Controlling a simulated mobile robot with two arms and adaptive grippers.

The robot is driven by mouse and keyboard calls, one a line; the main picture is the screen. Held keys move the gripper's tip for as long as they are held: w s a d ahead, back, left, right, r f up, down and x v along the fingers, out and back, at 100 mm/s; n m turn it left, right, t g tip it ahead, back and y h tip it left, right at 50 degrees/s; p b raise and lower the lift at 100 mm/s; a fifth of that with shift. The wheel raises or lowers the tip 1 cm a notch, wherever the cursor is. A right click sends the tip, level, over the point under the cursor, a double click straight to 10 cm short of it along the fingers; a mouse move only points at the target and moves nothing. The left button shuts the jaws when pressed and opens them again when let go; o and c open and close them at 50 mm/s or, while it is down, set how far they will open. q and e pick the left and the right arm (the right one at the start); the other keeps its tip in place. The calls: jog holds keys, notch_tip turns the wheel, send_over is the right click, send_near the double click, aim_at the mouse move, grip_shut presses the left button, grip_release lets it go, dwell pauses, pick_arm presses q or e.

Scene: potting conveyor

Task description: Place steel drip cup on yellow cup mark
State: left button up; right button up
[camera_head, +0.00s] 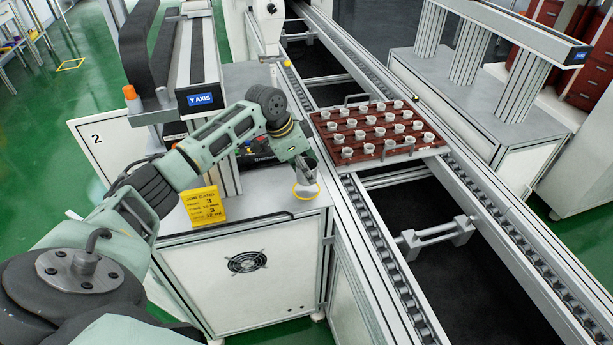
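My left gripper (304,172) points down at the front right corner of the grey cabinet top, just above the yellow cup mark (294,194). The mark is a thin yellow ring on the cabinet top. A small grey, metallic-looking shape shows at the fingertips, over the ring. It is too small to tell the steel drip cup from the fingers there, or whether anything touches the surface. The finger opening cannot be made out. My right gripper is not in view.
A yellow job card (204,206) stands at the cabinet's front edge, left of the mark. A red-brown tray (352,164) with several small white cups sits on the conveyor (440,180) to the right. A Y-axis rail unit (200,98) stands behind my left arm.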

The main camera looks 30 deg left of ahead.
pick_arm(q)
notch_tip(320, 180, down, 3)
jog(key=shift+s+f+p, duration=0.1)
jog(key=shift+f+p, duration=0.1)
jog(key=shift+p, duration=0.25)
jog(key=shift+f, duration=0.15)
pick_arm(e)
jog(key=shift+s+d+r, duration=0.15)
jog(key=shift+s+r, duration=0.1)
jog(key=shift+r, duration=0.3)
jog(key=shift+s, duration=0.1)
pick_arm(q)
jog(key=o, duration=1.2)
jog(key=shift+f, duration=0.1)
jog(key=shift+c, duration=0.2)
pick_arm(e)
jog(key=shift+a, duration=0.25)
pick_arm(q)
jog(key=shift+r, duration=0.3)
jog(key=b+v, duration=0.2)
jog(key=v, duration=0.9)
jog(key=shift+r, duration=0.4)
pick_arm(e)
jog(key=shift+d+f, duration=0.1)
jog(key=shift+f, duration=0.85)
